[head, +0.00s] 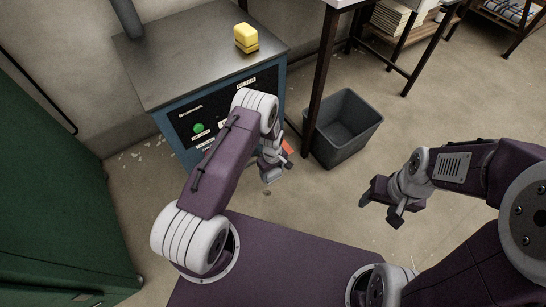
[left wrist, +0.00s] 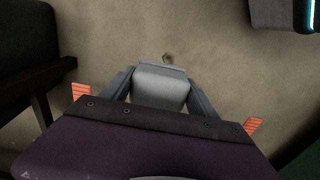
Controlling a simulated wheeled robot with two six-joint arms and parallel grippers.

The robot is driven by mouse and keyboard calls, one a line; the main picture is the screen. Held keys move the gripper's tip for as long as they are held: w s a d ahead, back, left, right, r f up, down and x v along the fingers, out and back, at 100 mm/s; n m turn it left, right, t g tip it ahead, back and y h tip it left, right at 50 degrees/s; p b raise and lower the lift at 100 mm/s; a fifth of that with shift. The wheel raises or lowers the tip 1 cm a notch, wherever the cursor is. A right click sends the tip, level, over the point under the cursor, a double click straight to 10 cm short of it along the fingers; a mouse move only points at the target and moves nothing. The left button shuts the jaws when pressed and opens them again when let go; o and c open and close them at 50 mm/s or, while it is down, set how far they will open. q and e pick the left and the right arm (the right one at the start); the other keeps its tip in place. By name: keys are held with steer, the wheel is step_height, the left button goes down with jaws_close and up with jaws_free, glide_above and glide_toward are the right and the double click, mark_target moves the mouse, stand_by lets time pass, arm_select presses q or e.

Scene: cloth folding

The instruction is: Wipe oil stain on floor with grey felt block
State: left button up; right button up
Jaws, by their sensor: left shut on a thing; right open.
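A light grey felt block (left wrist: 161,86) is between the fingers of my left gripper (head: 271,172), which is shut on it. In the head view the block (head: 271,176) is partly hidden by the gripper and hangs low near the floor. I cannot tell whether it touches the floor. A small dark brown stain (head: 267,192) lies on the floor just in front of the block. In the left wrist view the stain (left wrist: 168,57) shows just beyond the block's far edge. My right gripper (head: 381,208) is open and empty over the floor at the right.
A dark grey open bin (head: 345,126) stands on the floor beyond my left gripper. A blue cabinet with a metal top (head: 190,65) carries a yellow block (head: 246,38). A table leg (head: 321,80) stands beside the bin. A green cabinet (head: 55,200) is at the left.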

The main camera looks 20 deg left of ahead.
arm_select(q)
step_height(320, 180, down, 7)
steer(key=s+b, duration=0.2)
steer(key=shift+s, duration=0.2)
arm_select(e)
step_height(320, 180, down, 4)
steer(key=shift+f, duration=0.1)
arm_select(q)
steer(key=shift+d, duration=0.1)
